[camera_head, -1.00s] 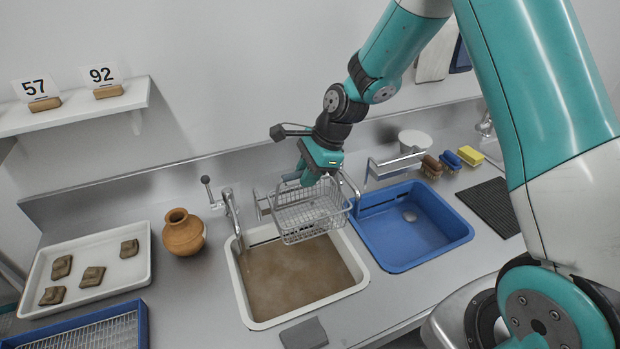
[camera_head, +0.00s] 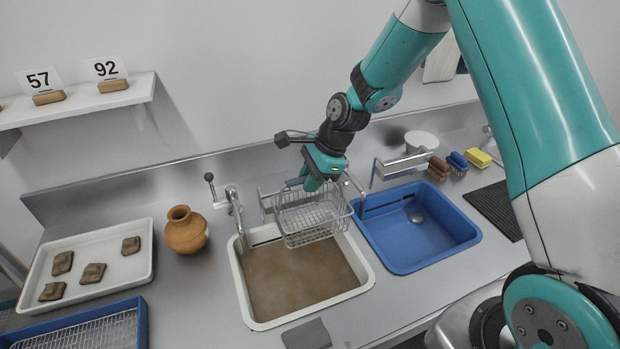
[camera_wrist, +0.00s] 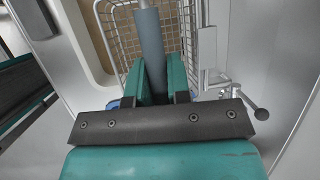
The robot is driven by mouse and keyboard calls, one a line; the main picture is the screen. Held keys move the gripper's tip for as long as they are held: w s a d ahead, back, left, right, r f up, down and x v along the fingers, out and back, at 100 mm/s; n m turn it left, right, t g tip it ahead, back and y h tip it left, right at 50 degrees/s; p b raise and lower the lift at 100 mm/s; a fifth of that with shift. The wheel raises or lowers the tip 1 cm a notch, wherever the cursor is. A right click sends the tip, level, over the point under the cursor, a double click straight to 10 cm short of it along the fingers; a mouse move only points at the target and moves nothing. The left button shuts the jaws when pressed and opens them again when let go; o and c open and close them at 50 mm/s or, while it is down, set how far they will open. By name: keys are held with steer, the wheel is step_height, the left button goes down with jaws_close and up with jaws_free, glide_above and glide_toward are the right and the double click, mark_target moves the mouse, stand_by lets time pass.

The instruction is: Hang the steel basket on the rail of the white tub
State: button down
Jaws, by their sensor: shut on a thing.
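The steel basket (camera_head: 312,222) is a wire mesh basket held over the back part of the white tub (camera_head: 246,293), which contains brown murky water. My gripper (camera_head: 318,180) is above the basket and shut on its grey handle (camera_wrist: 150,45), which shows in the wrist view between the green fingers. The basket mesh (camera_wrist: 122,30) shows beyond the fingers. A metal rail (camera_head: 264,203) stands behind the white tub, near the basket's left back side. I cannot tell whether the basket touches the rail.
A tap (camera_head: 234,208) and a clay pot (camera_head: 186,230) stand left of the basket. A blue tub (camera_head: 420,240) with a rail (camera_head: 402,162) is to the right. Brushes (camera_head: 457,163) lie behind it. A white tray (camera_head: 75,245) with sherds is at the left.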

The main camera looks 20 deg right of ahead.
stand_by(0.4)
steer(key=c, duration=1)
jaws_free()
steer(key=shift+r, duration=0.15)
steer(key=b+v, duration=0.2)
steer(key=v, duration=1.5)
steer(key=shift+b, duration=0.35)
steer(key=s+a+n, duration=0.4)
steer(key=s+n, duration=0.4)
steer(key=s+a+n+g+b, duration=0.1)
steer(key=s+a+n, duration=0.3)
steer(key=s+n, duration=0.4)
steer(key=s+a+n, duration=0.4)
steer(key=s+n, duration=0.4)
steer(key=s, duration=0.2)
steer(key=shift+a+f+n+b, duration=0.3)
steer(key=shift+a+f+n, duration=0.1)
